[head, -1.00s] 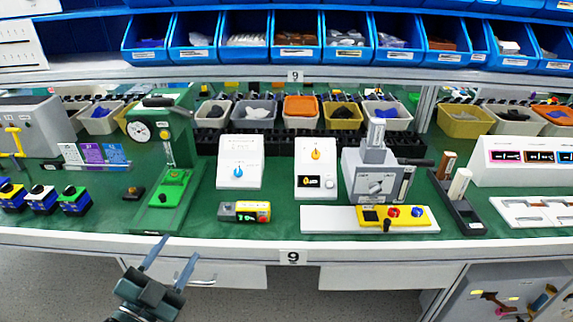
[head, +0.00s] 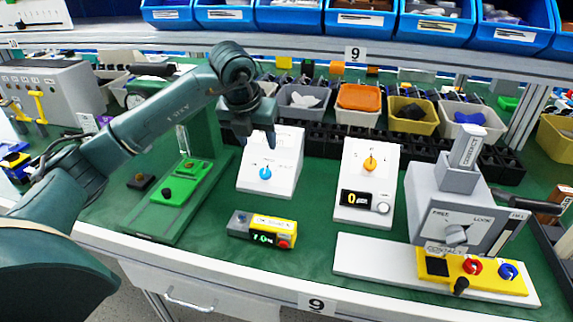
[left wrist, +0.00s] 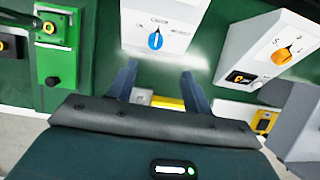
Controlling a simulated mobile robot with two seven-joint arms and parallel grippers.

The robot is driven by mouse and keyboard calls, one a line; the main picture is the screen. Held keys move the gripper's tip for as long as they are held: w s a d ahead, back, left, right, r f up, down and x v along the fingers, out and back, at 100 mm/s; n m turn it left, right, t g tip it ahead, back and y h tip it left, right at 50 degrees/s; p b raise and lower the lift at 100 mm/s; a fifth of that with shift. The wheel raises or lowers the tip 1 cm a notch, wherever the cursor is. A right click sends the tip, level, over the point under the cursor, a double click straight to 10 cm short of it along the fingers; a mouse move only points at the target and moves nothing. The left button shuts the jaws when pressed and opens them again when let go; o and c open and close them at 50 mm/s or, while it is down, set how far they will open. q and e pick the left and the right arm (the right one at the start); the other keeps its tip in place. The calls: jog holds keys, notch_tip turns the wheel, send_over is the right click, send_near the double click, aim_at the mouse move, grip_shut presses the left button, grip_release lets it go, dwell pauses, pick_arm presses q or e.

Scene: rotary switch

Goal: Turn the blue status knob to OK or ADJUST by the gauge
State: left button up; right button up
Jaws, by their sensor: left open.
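The blue knob (head: 265,173) sits on the sloped face of a white box (head: 288,150). In the left wrist view the blue knob (left wrist: 155,41) is at top centre, with a pale pointer line; the printed labels are too small to read. My left gripper (head: 256,140) is open and empty above the upper part of this box, apart from the knob. In the left wrist view its two fingertips (left wrist: 157,72) show below the knob, spread wider than it. A yellow and grey meter (head: 262,230) with a lit green readout stands in front of the box. My right gripper is out of view.
A white box with an orange knob (head: 370,164) stands to the right. A grey switch block (head: 460,215) and yellow panel (head: 472,275) stand at right. Bins (head: 357,104) line the back.

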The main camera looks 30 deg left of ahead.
aim_at(265, 171)
pick_arm(q)
jog(key=x, duration=1.3)
jog(key=shift+s+a, duration=0.15)
jog(key=shift+a, duration=0.2)
jog(key=shift+c, duration=0.4)
jog(key=c, duration=0.9)
